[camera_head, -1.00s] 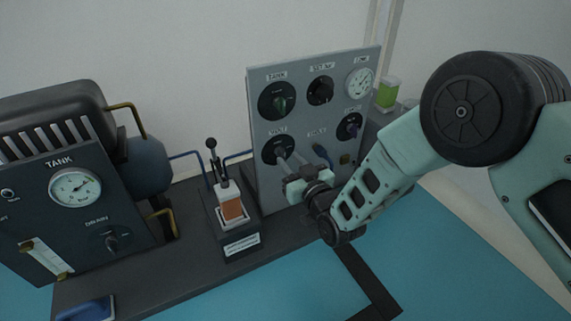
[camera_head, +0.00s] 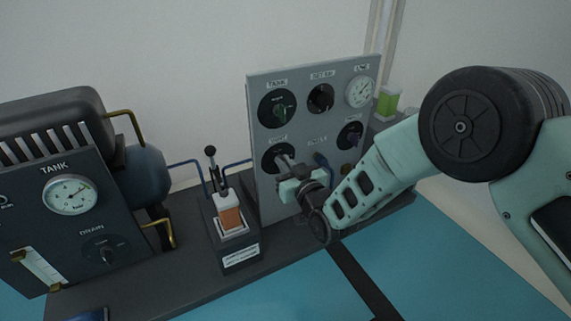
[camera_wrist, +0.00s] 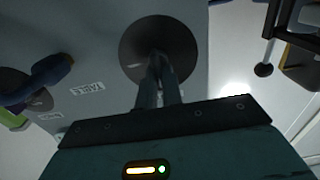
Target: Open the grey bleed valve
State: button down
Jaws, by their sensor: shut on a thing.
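The grey upright panel (camera_head: 262,190) carries several round valve dials. My gripper (camera_head: 284,160) is shut on the knob at the centre of the lower-left black dial (camera_head: 270,152). In the wrist view my two fingers (camera_wrist: 158,62) reach together to the middle of this dial (camera_wrist: 135,48). The fingers hide most of the knob, so its colour and angle cannot be told. The label above the dial is too blurred to read for certain.
A black-topped lever (camera_head: 211,152) stands left of the panel. A tank unit (camera_head: 60,245) is at the far left.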

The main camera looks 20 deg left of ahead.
jog(key=m+p, duration=0.1)
jog(key=m, duration=0.1)
jog(key=m+p, duration=0.1)
jog(key=m, duration=0.1)
jog(key=shift+w+d+p, duration=0.15)
jog(key=shift+d+p, duration=0.05)
jog(key=shift+p, duration=0.2)
jog(key=shift+w+d+f+m+p, duration=0.15)
jog(key=shift+m+p, duration=0.25)
jog(key=shift+m, duration=1.9)
jog(key=shift+a+f+m+p, duration=0.1)
jog(key=shift+f+m+p, duration=0.25)
jog(key=shift+m, duration=1.95)
jog(key=shift+w+d+f+m+p, duration=0.15)
jog(key=shift+m+p, duration=0.25)
jog(key=shift+m, duration=1.9)
jog(key=shift+s, duration=0.1)
jog(key=c, duration=1.6)
grip_release()
jog(key=shift+o, duration=0.2)
jog(key=shift+r, duration=0.1)
